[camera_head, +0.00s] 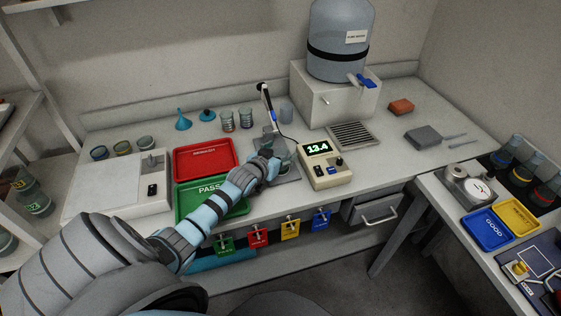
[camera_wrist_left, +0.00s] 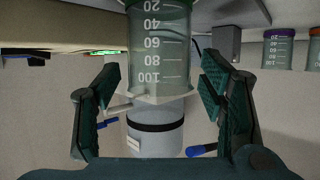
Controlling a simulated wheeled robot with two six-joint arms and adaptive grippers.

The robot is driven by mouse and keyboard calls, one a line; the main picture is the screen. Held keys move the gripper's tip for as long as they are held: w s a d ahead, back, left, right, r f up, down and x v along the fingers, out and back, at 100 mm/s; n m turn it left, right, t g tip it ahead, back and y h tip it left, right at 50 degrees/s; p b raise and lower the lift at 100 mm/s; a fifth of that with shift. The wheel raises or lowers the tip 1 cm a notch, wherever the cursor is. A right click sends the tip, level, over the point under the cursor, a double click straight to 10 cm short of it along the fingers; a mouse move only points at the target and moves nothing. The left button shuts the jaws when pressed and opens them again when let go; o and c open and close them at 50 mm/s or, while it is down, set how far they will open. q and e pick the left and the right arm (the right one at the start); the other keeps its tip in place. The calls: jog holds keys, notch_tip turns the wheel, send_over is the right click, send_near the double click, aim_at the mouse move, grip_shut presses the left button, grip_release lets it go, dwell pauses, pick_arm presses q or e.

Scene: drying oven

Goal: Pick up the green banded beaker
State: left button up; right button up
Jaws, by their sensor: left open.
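A clear graduated beaker (camera_wrist_left: 160,50) stands between the open fingers of my left gripper (camera_wrist_left: 160,95) in the left wrist view, which appears upside down. Gaps show between the fingers and the glass. My right gripper is not in view.
The meter (camera_head: 323,165) reading 13.4 stands close to the right of the gripper. The red tray (camera_head: 206,152) and green tray (camera_head: 185,203) lie left. Two beakers, one here (camera_head: 227,121), stand behind, near the probe stand (camera_head: 267,100). A water jug (camera_head: 338,60) is at the back.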

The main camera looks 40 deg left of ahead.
pick_arm(q)
jog(key=shift+w, duration=0.1)
jog(key=c, duration=1.4)
jog(key=shift+c, duration=0.2)
jog(key=shift+r, duration=0.2)
